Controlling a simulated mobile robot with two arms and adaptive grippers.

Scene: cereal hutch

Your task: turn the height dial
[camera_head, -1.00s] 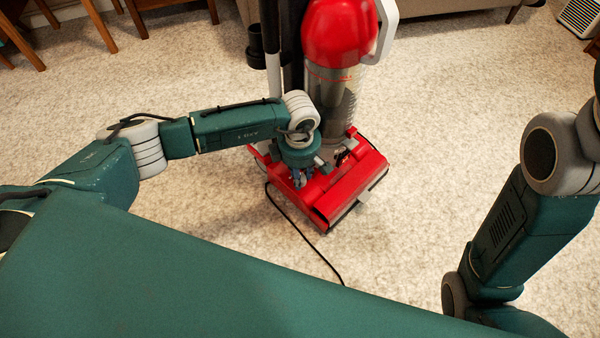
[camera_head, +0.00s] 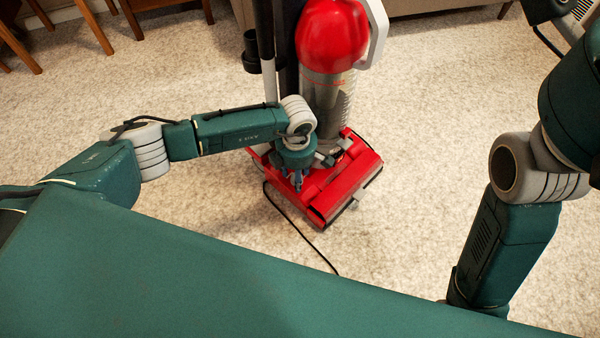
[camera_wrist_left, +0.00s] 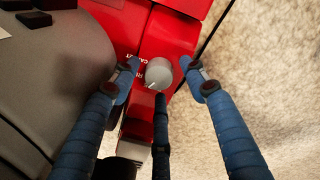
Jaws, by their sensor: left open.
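The height dial (camera_wrist_left: 158,73) is a small round grey knob with a pointer mark, on the red vacuum head (camera_head: 335,190). White lettering, partly covered, shows beside it. My left gripper (camera_wrist_left: 157,78) is open in the left wrist view, with blue fingertips to the left and right of the dial and a third finger below it. I cannot tell whether any finger touches the dial. In the head view my left gripper (camera_head: 298,181) points down over the left part of the vacuum head, and the dial cannot be made out there. My right gripper is not in view.
The upright vacuum body (camera_head: 325,90) rises behind the head, with a grey housing (camera_wrist_left: 60,80) close left of my fingers. A black cord (camera_head: 298,232) lies on the pale carpet (camera_head: 430,150). Wooden chair legs stand at the back left. Carpet around the vacuum is mostly clear.

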